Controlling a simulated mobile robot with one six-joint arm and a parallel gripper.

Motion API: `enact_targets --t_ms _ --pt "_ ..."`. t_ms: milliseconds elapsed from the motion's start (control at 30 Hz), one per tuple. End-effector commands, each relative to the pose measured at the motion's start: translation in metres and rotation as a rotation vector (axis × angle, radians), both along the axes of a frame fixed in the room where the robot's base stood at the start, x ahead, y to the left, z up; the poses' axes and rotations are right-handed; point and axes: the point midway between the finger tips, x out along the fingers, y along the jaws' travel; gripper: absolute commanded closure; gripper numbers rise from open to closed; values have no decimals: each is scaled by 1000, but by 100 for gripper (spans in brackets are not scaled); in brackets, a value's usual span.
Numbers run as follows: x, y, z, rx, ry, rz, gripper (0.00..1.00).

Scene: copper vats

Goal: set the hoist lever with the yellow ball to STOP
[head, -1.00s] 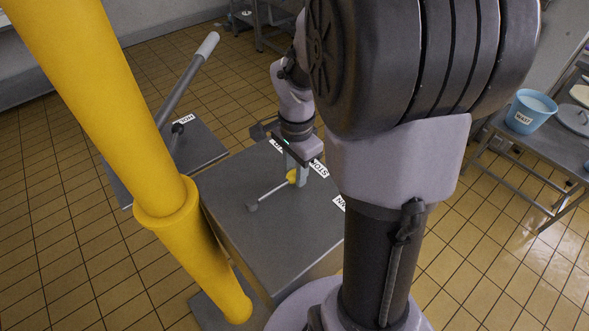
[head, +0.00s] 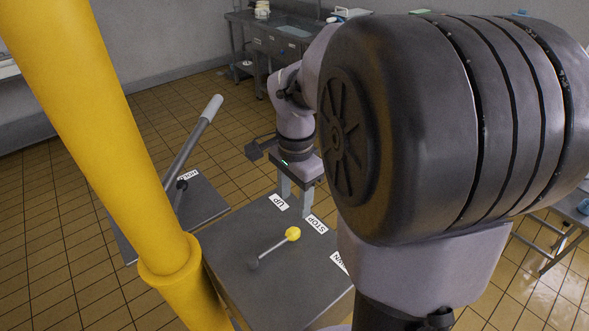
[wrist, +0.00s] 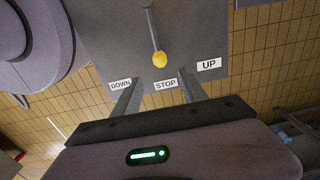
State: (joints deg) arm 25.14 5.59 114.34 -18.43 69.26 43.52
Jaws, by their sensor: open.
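The hoist lever is a thin rod from a dark pivot (head: 253,264) to a yellow ball (head: 292,234) on a grey box top. The ball also shows in the wrist view (wrist: 159,60). The lever points at the STOP label (wrist: 165,84), between the UP label (wrist: 208,65) and the DOWN label (wrist: 120,85). My gripper (head: 295,203) is open and empty, beyond the ball on the label side, apart from it. Its two fingers show in the wrist view (wrist: 160,84) on either side of the STOP label, with the ball outside them.
A thick yellow post (head: 110,130) rises at the left, close to the box. A metal sink table (head: 290,45) stands at the back. Tiled floor is open at the far left.

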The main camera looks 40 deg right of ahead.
Motion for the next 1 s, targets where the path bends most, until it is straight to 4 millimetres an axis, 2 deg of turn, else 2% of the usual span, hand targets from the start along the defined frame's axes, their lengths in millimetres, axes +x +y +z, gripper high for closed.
enact_targets --t_ms 33,100,233,367,767,867,1000 --pt "0 0 20 -1 -3 0 50" --pt "0 0 36 -1 -2 0 50" --pt "-1 0 53 0 0 0 50" --pt "-1 0 58 0 0 1 50" --pt "-2 1 58 0 -2 6 50" --pt "-7 25 60 -8 -52 115 50" --pt "-38 101 60 -42 -229 504 50"
